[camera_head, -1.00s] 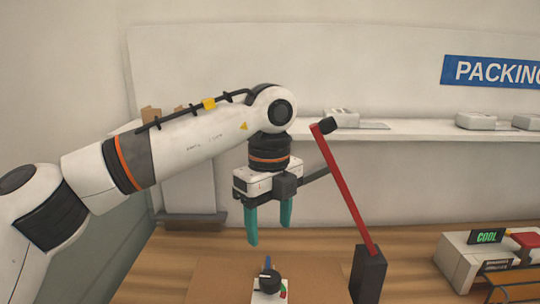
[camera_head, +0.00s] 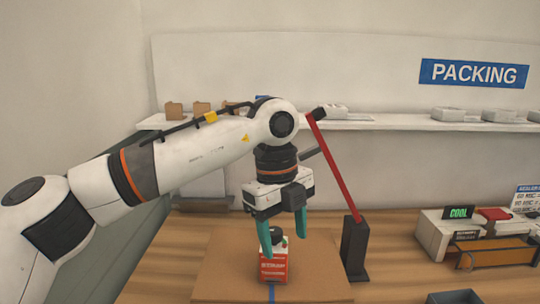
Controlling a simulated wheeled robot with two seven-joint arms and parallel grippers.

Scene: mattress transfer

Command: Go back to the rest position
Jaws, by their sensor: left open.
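My left gripper (camera_head: 286,246) hangs from the white arm that comes in from the left. A red and white box-like object (camera_head: 274,268) with a dark top stands just below and behind the fingers in the picture. The left finger overlaps its top; I cannot tell whether they touch. The object stands on a brown cardboard sheet (camera_head: 225,276) with a blue strip at the front. My right gripper is not in view.
A black post (camera_head: 354,248) with a leaning red bar (camera_head: 333,165) stands right of the gripper, close to my wrist in the picture. White units with a green COOL sign (camera_head: 459,212) and an orange-brown tray (camera_head: 497,252) stand at the right. A white shelf (camera_head: 395,122) runs along the wall.

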